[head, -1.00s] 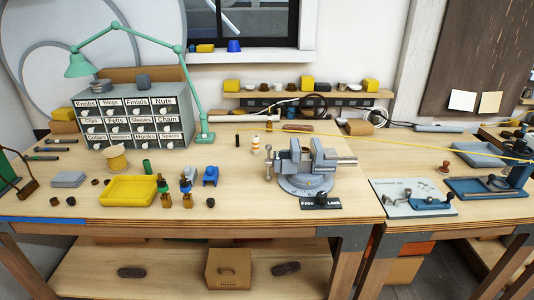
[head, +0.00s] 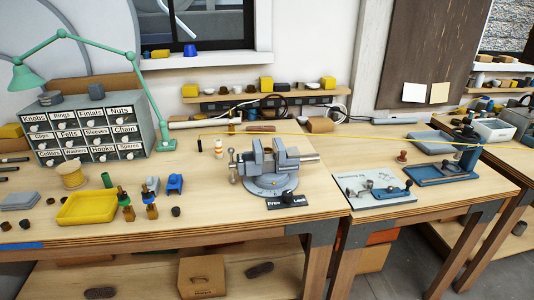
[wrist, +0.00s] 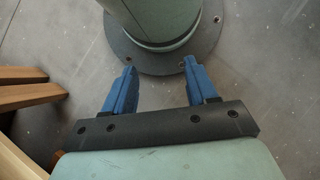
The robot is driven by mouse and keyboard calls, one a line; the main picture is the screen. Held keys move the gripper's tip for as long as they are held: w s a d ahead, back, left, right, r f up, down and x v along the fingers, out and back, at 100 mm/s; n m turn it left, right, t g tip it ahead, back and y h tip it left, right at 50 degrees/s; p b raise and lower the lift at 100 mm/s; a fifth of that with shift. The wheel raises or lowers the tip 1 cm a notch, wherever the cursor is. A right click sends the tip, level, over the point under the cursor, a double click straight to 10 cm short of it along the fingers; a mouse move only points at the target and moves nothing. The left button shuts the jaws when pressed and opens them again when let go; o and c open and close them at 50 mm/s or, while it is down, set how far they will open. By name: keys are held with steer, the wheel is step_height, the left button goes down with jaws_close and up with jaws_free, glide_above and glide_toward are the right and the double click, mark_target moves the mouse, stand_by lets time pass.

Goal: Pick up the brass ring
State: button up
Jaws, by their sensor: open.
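I cannot make out a brass ring for certain in either view. The small parts on the bench are too small to tell apart. A drawer cabinet (head: 85,129) at the left of the bench has a drawer labelled "Rings" (head: 75,115), which looks shut. My gripper (wrist: 159,64) shows only in the wrist view. Its two blue fingers are wide apart with nothing between them. It points down at the grey floor and a round, bolted base plate, away from the bench top.
The bench holds a yellow tray (head: 88,208), a spool (head: 72,175), a grey vise (head: 270,168) and a green lamp (head: 152,95). A yellow cord (head: 330,136) stretches across to the right bench. A white board (head: 372,193) lies there. Wooden legs (wrist: 25,90) stand left in the wrist view.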

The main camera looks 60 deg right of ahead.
stand_by(0.3)
steer(key=c, duration=0.3)
steer(key=shift+w, duration=0.1)
